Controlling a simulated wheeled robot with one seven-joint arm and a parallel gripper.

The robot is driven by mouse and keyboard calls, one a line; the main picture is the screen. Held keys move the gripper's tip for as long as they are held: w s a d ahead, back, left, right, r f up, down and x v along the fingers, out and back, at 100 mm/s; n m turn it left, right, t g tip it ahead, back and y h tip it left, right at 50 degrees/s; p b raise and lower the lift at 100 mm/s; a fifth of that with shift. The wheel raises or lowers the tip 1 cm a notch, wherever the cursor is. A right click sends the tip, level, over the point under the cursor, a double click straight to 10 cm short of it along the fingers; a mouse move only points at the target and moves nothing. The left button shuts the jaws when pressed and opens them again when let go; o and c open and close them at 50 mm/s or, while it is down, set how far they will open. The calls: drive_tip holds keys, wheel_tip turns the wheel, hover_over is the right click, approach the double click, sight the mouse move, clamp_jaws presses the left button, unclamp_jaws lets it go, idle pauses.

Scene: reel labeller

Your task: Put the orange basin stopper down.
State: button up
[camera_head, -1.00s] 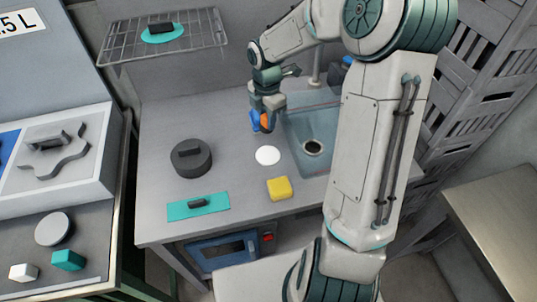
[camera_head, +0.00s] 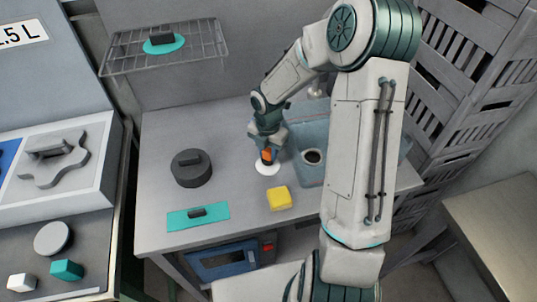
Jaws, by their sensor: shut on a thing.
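My gripper (camera_head: 266,151) is shut on the orange basin stopper (camera_head: 267,156), seen small between the fingers. The stopper is at or just above the white disc (camera_head: 266,169) on the counter, to the left of the sink basin. I cannot tell whether it touches the disc. The fingers hide part of the stopper.
The blue-grey sink (camera_head: 312,172) with its dark drain lies to the right. A yellow block (camera_head: 279,198) is just in front. A dark round lidded thing (camera_head: 191,168) and a teal plate with a dark handle (camera_head: 198,217) stand left. A wire shelf (camera_head: 205,58) hangs at the back left.

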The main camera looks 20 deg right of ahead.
drive_tip(key=shift+f, duration=0.95)
drive_tip(key=shift+f, duration=0.1)
drive_tip(key=o, duration=1.1)
